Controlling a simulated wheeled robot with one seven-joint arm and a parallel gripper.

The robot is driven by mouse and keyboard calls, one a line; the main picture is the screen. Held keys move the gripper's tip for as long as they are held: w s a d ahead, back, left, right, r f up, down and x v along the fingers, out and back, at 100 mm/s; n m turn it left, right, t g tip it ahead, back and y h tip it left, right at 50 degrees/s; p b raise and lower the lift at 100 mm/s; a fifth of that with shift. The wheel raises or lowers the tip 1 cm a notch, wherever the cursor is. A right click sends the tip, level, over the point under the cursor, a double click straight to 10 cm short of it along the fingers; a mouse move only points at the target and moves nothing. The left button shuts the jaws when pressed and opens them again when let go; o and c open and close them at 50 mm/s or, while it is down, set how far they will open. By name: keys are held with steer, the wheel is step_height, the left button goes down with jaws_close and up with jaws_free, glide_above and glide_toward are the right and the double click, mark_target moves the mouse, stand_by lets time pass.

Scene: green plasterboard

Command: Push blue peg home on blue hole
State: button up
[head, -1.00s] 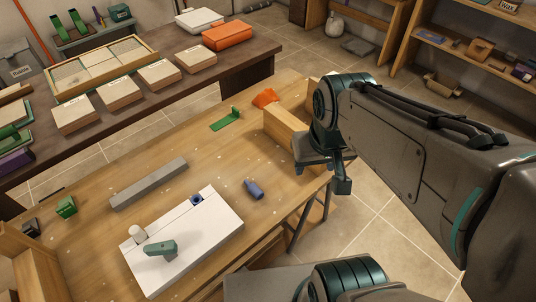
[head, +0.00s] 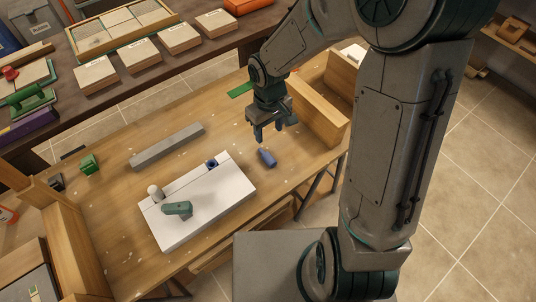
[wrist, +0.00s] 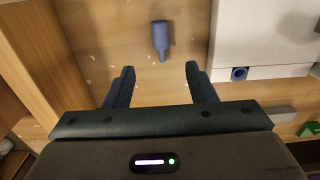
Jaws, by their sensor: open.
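The blue peg (head: 267,158) lies on its side on the wooden bench, to the right of the white board (head: 205,212). It also shows in the wrist view (wrist: 161,39), its narrow end pointing toward my gripper. The blue hole (head: 212,163) is a blue-rimmed opening at the board's far right corner; in the wrist view it is at the right (wrist: 239,73). My gripper (head: 268,135) is open and empty above the bench, pointing down, just beyond the peg. In the wrist view the two fingers (wrist: 160,82) stand apart, with the peg ahead of the gap between them.
A wooden wall (head: 316,110) borders the bench on the right.

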mark_target(268, 157)
step_height(268, 157, down, 14)
steer(key=shift+a+r, duration=0.1)
steer(key=shift+r, duration=0.15)
stand_by(0.4)
jaws_close()
steer(key=shift+r, duration=0.15)
